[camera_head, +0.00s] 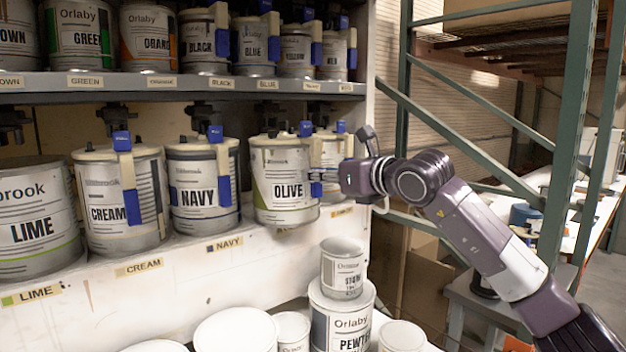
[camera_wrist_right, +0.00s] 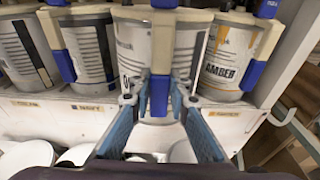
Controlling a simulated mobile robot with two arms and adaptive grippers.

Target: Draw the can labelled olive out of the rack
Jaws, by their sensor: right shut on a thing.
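The olive can (camera_head: 283,185) is a white can with a yellow-green stripe and OLIVE on its face, on the lower shelf between the navy can and the amber can. Its lower front sticks out past the shelf edge and covers the shelf label there. It looks about upright. My right gripper (camera_head: 322,176) is at its right side, shut on its blue-tipped handle. In the right wrist view, the gripper's fingers (camera_wrist_right: 160,100) close on the blue handle, and the olive can (camera_wrist_right: 132,45) shows just behind. My left gripper is not in view.
The navy can (camera_head: 203,190) stands close on the left; the amber can (camera_wrist_right: 225,60) stands close on the right. The upper shelf (camera_head: 180,87) with more cans runs above. Below are several loose cans, including a pewter can (camera_head: 342,318). A green rack post (camera_head: 570,120) rises at right.

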